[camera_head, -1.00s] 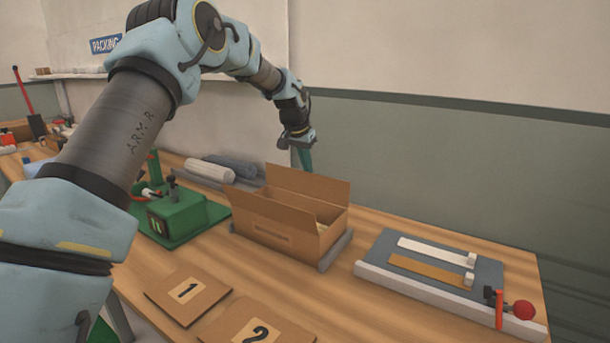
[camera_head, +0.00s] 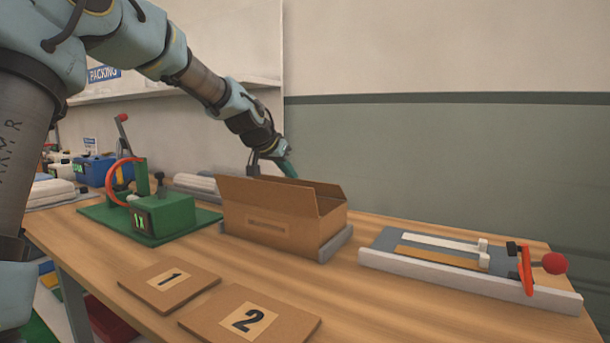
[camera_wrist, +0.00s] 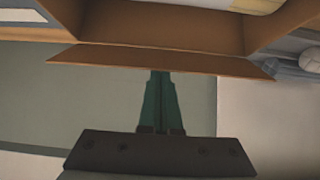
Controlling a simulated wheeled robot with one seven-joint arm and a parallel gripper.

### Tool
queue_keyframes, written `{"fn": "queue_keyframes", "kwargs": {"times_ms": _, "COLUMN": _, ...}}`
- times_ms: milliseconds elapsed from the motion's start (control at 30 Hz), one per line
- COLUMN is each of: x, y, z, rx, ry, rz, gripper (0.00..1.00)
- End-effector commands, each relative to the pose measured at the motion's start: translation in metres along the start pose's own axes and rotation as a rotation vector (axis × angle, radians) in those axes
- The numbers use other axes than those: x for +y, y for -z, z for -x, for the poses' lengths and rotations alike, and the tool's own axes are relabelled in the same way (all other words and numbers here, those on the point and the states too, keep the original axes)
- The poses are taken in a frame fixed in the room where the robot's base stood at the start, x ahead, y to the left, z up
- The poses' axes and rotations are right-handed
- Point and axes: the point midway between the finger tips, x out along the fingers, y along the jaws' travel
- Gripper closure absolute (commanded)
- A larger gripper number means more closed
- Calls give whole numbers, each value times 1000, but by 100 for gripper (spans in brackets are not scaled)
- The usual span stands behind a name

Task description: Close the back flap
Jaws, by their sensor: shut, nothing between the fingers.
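The open cardboard box (camera_head: 270,234) stands on the table with its near flap (camera_head: 262,195) raised. Part of its back flap (camera_head: 330,191) shows beyond the opening, tilted up. In the wrist view the flap (camera_wrist: 160,61) runs across the picture as a long brown strip, with the box interior above it. My gripper (camera_head: 290,170) is behind the box at the back flap's side. Its green fingers (camera_wrist: 160,78) are shut and empty, with the tips at the flap's outer edge. I cannot tell whether they touch it.
A green device (camera_head: 165,216) with an orange hoop stands left of the box. A grey board (camera_head: 400,240) with strips and a red-knobbed lever lies to the right. Panels marked 1 (camera_head: 150,290) and 2 (camera_head: 222,328) lie in front. The wall is close behind.

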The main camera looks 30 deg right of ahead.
Motion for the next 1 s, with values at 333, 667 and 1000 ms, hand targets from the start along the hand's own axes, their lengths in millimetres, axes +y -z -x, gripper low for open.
{"fn": "queue_keyframes", "kwargs": {"times_ms": 333, "x": 0, "y": -27, "z": -7, "rx": -2, "ry": 0, "rz": 1, "gripper": 100}}
{"fn": "queue_keyframes", "kwargs": {"times_ms": 667, "x": 0, "y": -41, "z": -12, "rx": -2, "ry": 0, "rz": 1, "gripper": 100}}
{"fn": "queue_keyframes", "kwargs": {"times_ms": 1000, "x": 0, "y": -45, "z": -13, "rx": -2, "ry": -1, "rz": 1, "gripper": 100}}
